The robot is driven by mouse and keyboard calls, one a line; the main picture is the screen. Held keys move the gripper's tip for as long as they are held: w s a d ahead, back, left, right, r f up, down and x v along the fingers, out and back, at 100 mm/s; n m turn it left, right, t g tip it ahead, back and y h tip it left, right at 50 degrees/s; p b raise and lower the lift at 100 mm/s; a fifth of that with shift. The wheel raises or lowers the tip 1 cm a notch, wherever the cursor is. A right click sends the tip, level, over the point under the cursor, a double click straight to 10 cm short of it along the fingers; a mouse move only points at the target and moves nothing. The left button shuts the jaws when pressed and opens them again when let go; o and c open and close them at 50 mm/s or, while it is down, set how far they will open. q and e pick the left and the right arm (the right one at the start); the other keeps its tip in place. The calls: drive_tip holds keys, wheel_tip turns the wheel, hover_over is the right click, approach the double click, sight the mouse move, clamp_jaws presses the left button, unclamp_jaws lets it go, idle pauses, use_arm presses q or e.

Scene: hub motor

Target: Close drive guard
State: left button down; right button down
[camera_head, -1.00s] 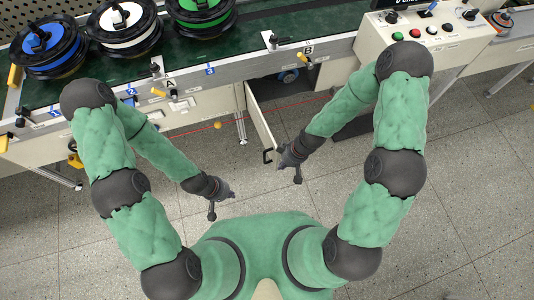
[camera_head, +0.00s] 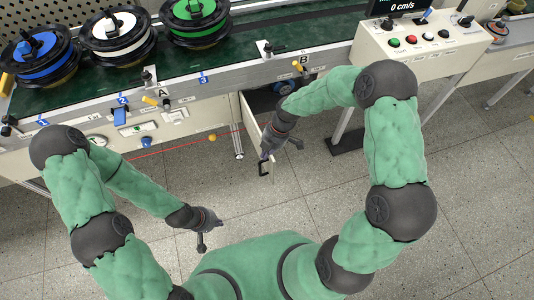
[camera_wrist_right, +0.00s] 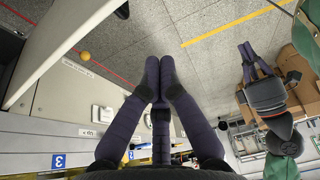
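The drive guard, a pale hinged panel (camera_head: 253,122) under the conveyor, stands swung out, with a dark handle (camera_head: 264,170) at its near end. A motor (camera_head: 284,88) shows in the opening behind it. My right gripper (camera_head: 266,154) is beside the guard's outer end, close to the handle; contact cannot be made out from the head. In the right wrist view its fingers (camera_wrist_right: 159,68) are together with nothing between them; the guard (camera_wrist_right: 75,30) and handle (camera_wrist_right: 122,10) lie up and left. My left gripper (camera_head: 216,224) hangs over the floor, empty; its fingers are too small to judge.
The conveyor (camera_head: 230,62) carries several spools at the left. A control panel box (camera_head: 415,40) with buttons stands at the right. An orange ball-like knob (camera_head: 212,137) is left of the guard. The floor in front is clear.

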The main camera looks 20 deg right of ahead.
sight(270, 162)
wheel_tip(270, 162, down, 8)
drive_tip(key=d+b, duration=0.1)
drive_tip(key=b, duration=0.3)
drive_tip(key=shift+d+r, duration=0.2)
